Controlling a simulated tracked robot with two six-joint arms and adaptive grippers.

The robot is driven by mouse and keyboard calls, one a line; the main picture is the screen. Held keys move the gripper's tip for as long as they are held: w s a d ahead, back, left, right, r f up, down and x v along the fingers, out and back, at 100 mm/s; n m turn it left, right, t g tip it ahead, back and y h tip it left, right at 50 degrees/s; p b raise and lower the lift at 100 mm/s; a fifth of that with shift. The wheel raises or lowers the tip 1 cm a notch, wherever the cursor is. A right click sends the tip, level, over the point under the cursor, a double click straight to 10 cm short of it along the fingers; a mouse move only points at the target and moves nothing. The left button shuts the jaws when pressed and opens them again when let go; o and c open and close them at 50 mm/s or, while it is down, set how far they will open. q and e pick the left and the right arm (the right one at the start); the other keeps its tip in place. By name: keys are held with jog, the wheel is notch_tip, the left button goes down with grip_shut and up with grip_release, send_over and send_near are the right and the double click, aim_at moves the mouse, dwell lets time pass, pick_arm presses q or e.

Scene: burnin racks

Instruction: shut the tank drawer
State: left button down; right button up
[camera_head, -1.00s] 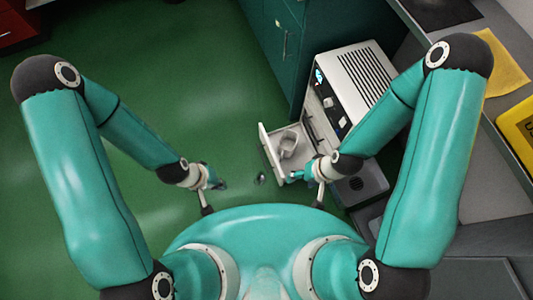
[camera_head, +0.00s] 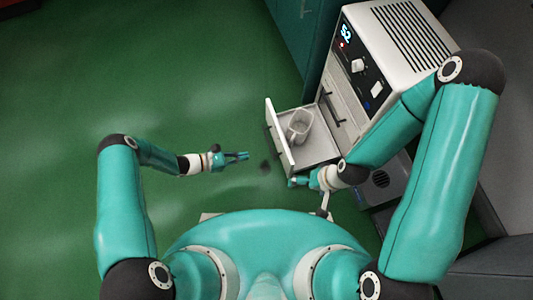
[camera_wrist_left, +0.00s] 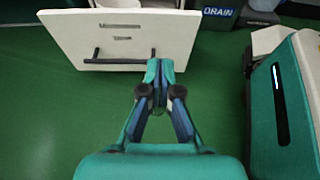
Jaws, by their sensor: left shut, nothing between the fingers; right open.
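The tank drawer (camera_head: 318,150) stands pulled out from the white cabinet unit. Its pale front panel (camera_head: 277,133) faces left, and a grey mug-like container (camera_head: 299,126) sits inside. My left gripper (camera_head: 243,156) is shut and empty, pointing right, to the left of the drawer front. In the left wrist view, the front panel (camera_wrist_left: 125,30) with its dark bar handle (camera_wrist_left: 118,57) lies ahead of my left fingertips (camera_wrist_left: 157,68); I cannot tell whether they touch. My right gripper (camera_head: 297,183) is open and empty by the drawer's near side.
The unit (camera_head: 395,45) has a lit display and switches on its face. A teal cabinet (camera_head: 302,35) stands behind it. A bin marked DRAIN (camera_wrist_left: 220,13) shows in the left wrist view.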

aim_at(284, 147)
pick_arm(q)
jog(key=x, duration=0.4)
jog(key=b+x, duration=0.1)
jog(key=x, duration=0.3)
jog(key=b+x, duration=0.1)
jog(key=x, duration=0.3)
jog(key=shift+w+d+r, duration=0.3)
jog(key=shift+w+d, duration=0.1)
jog(key=shift+d, duration=0.05)
jog(key=shift+w+d, duration=0.2)
jog(key=shift+d, duration=0.3)
